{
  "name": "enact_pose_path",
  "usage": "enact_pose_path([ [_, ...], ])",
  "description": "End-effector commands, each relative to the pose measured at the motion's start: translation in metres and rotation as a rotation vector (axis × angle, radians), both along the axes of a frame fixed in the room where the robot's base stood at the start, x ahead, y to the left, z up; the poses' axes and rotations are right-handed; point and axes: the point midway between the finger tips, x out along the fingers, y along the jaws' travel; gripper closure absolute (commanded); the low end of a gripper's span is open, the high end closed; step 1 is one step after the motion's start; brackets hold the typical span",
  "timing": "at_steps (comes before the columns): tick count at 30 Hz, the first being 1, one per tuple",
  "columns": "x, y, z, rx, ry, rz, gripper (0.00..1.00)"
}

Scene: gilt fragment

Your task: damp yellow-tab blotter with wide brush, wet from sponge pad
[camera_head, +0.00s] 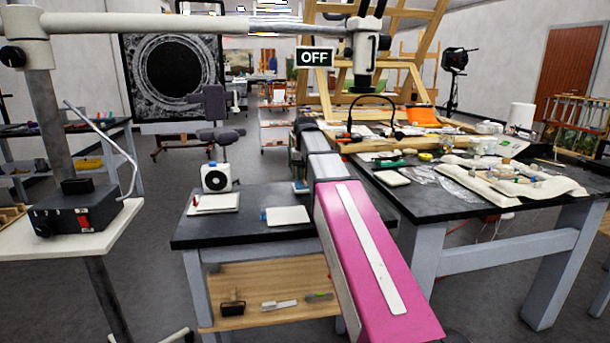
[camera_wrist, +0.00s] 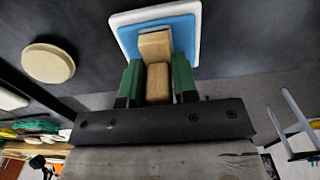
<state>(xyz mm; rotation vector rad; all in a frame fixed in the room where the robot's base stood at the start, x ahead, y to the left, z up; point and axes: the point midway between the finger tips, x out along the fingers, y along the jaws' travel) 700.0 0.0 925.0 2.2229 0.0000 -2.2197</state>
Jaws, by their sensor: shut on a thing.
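My gripper (camera_wrist: 158,85) has green fingers and is shut on a wooden piece, which I take for the wide brush (camera_wrist: 157,80). The brush's far end lies over a blue pad in a white, rounded-corner surround, likely the sponge pad (camera_wrist: 185,32). I cannot tell whether the brush touches it. In the head view my pink arm hides the gripper and brush. One white blotter (camera_head: 215,203) has a red tab and another (camera_head: 288,216) has a blue tab, both on the small black table. I cannot make out a yellow tab on any blotter.
A white device with a black disc (camera_head: 216,177) stands behind the blotters. Brushes (camera_head: 279,305) lie on the wooden shelf below. The large table (camera_head: 450,205) at right is crowded. A round cream disc (camera_wrist: 48,63) lies left of the blue pad. An OFF sign (camera_head: 314,57) hangs above.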

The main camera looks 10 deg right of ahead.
Motion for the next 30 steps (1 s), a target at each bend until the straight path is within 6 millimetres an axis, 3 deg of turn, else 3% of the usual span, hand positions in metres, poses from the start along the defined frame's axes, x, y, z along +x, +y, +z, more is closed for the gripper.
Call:
enact_pose_path([
  [30, 0.000, 0.000, 0.063, 0.000, 0.000, 0.000, 0.92],
])
